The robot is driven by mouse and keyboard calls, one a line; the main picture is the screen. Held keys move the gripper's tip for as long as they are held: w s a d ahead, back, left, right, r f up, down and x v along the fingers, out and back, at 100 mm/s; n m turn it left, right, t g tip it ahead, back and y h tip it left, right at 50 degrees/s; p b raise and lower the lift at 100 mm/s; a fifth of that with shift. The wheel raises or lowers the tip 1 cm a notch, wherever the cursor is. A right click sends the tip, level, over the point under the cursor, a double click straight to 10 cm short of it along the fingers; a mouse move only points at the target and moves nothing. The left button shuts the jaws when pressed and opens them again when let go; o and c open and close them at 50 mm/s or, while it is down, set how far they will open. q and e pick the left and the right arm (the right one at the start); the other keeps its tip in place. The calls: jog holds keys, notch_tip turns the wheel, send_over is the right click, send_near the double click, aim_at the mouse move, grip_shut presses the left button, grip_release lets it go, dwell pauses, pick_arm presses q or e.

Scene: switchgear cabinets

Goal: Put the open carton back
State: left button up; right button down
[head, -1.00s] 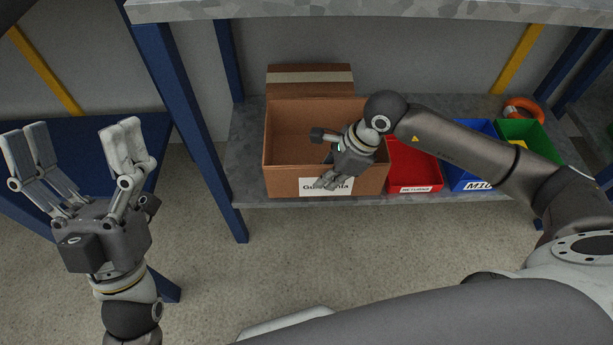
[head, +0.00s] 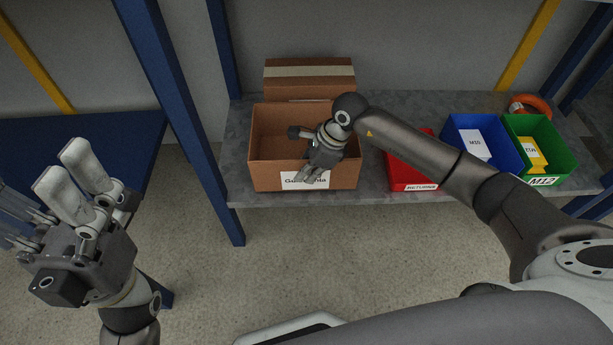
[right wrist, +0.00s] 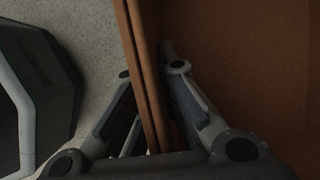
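The open carton (head: 268,177), brown cardboard with a white label on its front, stands upright on the grey shelf. My left gripper (head: 40,200) is in the lower left, fingers apart and empty, away from the carton.
A red bin (head: 414,187), a blue bin (head: 484,148) and a green bin (head: 545,155) stand right of the carton on the shelf (head: 236,165). An orange ring (head: 530,103) lies behind. A blue post (head: 185,110) rises at the shelf's left end.

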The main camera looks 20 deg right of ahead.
jog(key=shift+w+f, duration=0.15)
jog(key=shift+f, duration=0.2)
jog(key=shift+r, duration=0.15)
jog(key=shift+f, duration=0.2)
jog(key=c, duration=1.6)
grip_release()
jog(key=shift+c, duration=0.2)
